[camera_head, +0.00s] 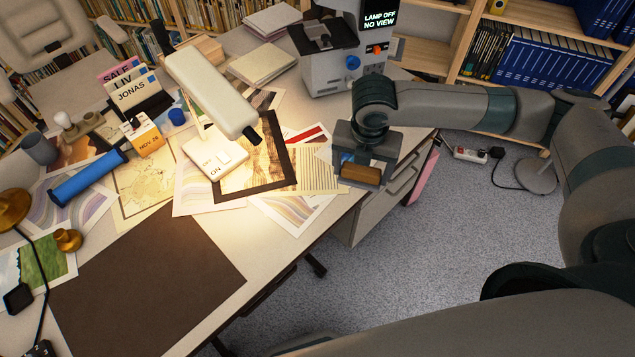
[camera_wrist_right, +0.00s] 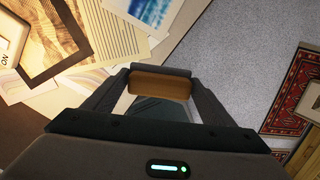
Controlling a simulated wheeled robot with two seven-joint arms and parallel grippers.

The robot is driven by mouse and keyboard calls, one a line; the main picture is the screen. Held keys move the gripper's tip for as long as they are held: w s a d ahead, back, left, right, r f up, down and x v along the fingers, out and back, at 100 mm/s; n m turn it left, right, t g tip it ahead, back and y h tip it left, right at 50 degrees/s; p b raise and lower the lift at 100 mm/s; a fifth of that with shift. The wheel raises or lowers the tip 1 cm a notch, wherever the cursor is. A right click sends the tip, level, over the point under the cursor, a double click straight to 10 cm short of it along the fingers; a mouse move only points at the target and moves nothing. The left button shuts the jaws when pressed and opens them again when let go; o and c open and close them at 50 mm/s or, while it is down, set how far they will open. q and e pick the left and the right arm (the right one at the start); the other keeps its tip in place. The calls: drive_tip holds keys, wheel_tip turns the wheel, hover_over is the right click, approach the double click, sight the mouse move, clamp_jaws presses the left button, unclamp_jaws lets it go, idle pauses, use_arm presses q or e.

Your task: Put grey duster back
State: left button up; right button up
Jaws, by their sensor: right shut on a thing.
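My right gripper (camera_head: 360,172) is shut on a small block with a brown wooden face, which I take to be the grey duster (camera_head: 359,175). The gripper hangs just past the right edge of the desk, by the papers and drawers. In the right wrist view the duster (camera_wrist_right: 160,86) sits between the fingertips, its brown face showing and a dark grey strip along its top edge. The rest of it is hidden by the gripper. My left gripper is not in view.
A white lamp (camera_head: 205,85) lights a dark picture frame (camera_head: 288,150) and loose prints. A dark brown mat (camera_head: 150,285) lies bare at the front. A grey instrument (camera_head: 335,70) stands behind the gripper. Blue roll (camera_head: 88,178), cups and a calendar (camera_head: 144,137) crowd the left. Carpet is open right.

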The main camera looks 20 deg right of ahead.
drive_tip(key=shift+w+a+f, duration=0.2)
drive_tip(key=shift+w+a, duration=0.05)
drive_tip(key=shift+w, duration=0.05)
drive_tip(key=p, duration=0.3)
hover_over(317, 183)
drive_tip(key=s, duration=0.1)
wheel_tip(317, 183, down, 6)
drive_tip(key=shift+f, duration=0.1)
drive_tip(key=shift+w+a+f, duration=0.15)
drive_tip(key=shift+w+f, duration=0.1)
drive_tip(key=shift+w, duration=0.05)
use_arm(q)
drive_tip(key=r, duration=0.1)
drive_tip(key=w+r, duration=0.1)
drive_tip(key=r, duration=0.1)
use_arm(e)
wheel_tip(317, 183, down, 3)
drive_tip(key=shift+s+r+p, duration=0.1)
drive_tip(key=shift+r+p, duration=0.1)
drive_tip(key=shift+p, duration=0.3)
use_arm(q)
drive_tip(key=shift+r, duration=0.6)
use_arm(e)
drive_tip(key=shift+f, duration=0.7)
drive_tip(key=shift+f, duration=0.1)
